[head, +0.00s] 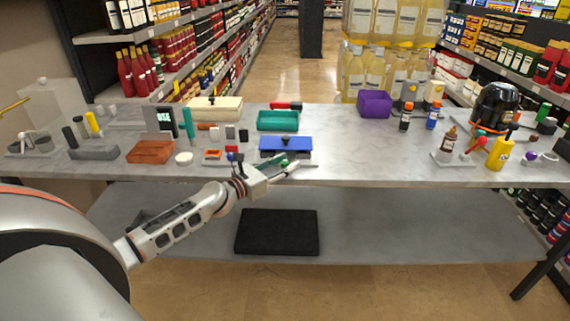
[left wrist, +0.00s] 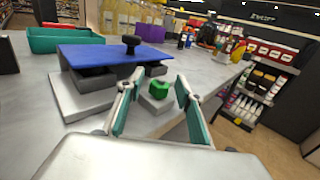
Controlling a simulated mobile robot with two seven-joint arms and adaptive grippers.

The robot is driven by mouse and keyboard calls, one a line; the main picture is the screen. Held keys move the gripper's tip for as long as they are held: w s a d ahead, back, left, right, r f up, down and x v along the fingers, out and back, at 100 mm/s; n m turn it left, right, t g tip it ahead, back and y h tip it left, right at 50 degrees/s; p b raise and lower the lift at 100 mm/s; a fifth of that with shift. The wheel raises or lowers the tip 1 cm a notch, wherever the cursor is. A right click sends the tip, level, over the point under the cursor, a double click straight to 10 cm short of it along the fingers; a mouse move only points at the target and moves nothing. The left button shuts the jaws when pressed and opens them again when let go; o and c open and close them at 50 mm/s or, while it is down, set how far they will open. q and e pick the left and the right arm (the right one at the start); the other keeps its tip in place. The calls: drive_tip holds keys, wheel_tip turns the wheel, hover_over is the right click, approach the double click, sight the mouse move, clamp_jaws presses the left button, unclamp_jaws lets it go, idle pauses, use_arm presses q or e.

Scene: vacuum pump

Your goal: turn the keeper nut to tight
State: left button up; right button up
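A small green nut-like piece, which looks like the keeper nut (left wrist: 159,90), sits on a small grey block (left wrist: 156,103) in the left wrist view. My left gripper (left wrist: 156,84) is open, with one teal-padded finger on each side of the green piece and a gap on both sides. In the head view the left gripper (head: 291,168) is at the table's front edge, and the green piece is too small to tell apart from the fingers there. A blue plate (left wrist: 100,55) with a black knob (left wrist: 131,44) lies just beyond on a grey base. My right gripper is not in view.
A teal tray (head: 277,121) stands behind the blue plate. A brown block (head: 151,152) and several small items crowd the table (head: 350,150) to the left. Bottles and a purple bin (head: 374,104) stand to the right.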

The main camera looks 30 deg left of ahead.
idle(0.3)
use_arm(q)
drive_tip(key=v, duration=1.2)
idle(0.4)
drive_tip(key=s+d+f+n+g+y, duration=0.1)
drive_tip(key=s+d+f+n+g, duration=0.2)
drive_tip(key=s+d+f+n, duration=0.8)
drive_tip(key=s+d+f+n+g, duration=0.3)
drive_tip(key=s+d+f+n, duration=0.9)
drive_tip(key=n, duration=1.1)
drive_tip(key=shift+s+d+f+n+g+y, duration=0.35)
drive_tip(key=shift+d+f, duration=1.1)
drive_tip(key=shift+f, duration=0.6)
